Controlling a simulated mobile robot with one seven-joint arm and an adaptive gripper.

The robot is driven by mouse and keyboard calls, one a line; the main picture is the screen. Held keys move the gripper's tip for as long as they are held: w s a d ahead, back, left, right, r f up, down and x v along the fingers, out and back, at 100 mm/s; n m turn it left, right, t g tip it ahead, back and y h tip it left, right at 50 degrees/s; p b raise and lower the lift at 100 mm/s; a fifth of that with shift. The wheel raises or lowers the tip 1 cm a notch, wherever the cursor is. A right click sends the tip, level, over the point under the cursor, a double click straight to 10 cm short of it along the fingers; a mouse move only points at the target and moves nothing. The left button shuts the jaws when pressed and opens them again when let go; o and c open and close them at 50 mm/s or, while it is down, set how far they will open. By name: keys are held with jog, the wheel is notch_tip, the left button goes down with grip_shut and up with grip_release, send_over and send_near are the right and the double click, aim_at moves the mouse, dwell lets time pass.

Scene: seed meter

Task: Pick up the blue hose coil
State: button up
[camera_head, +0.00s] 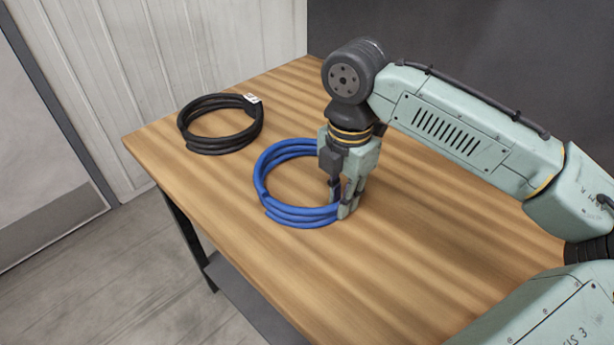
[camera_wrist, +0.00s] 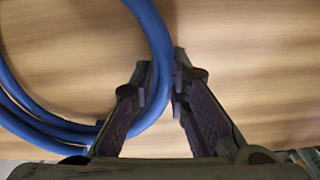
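The blue hose coil (camera_head: 265,177) lies flat on the wooden table, its loops stacked in a ring. My gripper (camera_head: 343,200) points down at the coil's right side, low near the table top. In the wrist view the blue hose (camera_wrist: 157,40) runs between my two fingertips (camera_wrist: 165,80), with a finger close against each side. My gripper looks shut on this part of the coil. The fingers hide a short stretch of the hose. No clear gap shows between the coil and the table.
A black hose coil (camera_head: 220,124) with a white tag lies on the table (camera_head: 225,215) behind and left of the blue one. The table's left edge is near both coils. The table is bare in front. Walls stand behind and to the left.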

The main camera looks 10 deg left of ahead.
grip_shut()
jog(key=shift+r, duration=0.1)
dwell(0.3)
jog(key=shift+r, duration=0.6)
notch_tip(320, 180, up, 2)
jog(key=shift+r+b, duration=0.1)
jog(key=shift+b, duration=0.45)
jog(key=s, duration=0.5)
jog(key=s+r+b, duration=0.1)
jog(key=s, duration=0.4)
jog(key=s+a+b, duration=0.1)
jog(key=s, duration=0.5)
jog(key=shift+r, duration=0.2)
